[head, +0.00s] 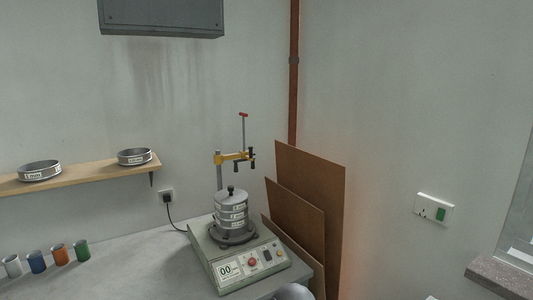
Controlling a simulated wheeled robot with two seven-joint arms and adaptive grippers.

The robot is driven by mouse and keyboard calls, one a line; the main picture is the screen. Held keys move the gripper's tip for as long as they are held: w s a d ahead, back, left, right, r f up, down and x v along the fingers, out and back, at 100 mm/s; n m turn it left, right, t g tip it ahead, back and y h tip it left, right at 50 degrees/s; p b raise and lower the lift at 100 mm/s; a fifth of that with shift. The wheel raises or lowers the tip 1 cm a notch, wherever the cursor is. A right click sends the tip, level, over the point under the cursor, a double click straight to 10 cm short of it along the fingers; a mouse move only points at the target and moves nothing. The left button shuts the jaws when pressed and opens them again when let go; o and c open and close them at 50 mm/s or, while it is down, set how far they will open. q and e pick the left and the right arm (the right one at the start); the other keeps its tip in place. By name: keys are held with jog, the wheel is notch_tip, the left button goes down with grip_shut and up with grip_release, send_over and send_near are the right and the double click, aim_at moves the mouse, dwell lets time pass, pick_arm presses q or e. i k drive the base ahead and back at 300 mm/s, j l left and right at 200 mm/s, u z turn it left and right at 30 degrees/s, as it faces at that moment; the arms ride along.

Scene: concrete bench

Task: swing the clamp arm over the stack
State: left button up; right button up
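The stack of round metal sieves (231,215), with white labels and a black-knobbed lid (231,195), stands upright on the shaker (238,262). A grey post rises behind the left side of the stack. The yellow clamp arm (234,158) extends from the post to the right, higher in the picture than the lid. It carries a rod with a red handle (243,115) and black parts at its right end. That end appears right of the lid knob and apart from the lid; its exact depth is hard to tell.
Several coloured cups (60,254) stand on the bench (130,270) at left. A wooden shelf (85,178) holds two sieves. Brown boards (312,200) lean close behind the shaker's right side. A plug and cable are at the wall socket (166,196). The bench between cups and shaker is clear.

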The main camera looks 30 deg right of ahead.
aim_at(219, 159)
jog(key=l, duration=0.7)
jog(key=i+l, duration=0.15)
jog(key=l, duration=1.2)
jog(key=i+l, duration=0.15)
jog(key=l, duration=0.55)
jog(key=i+l, duration=0.25)
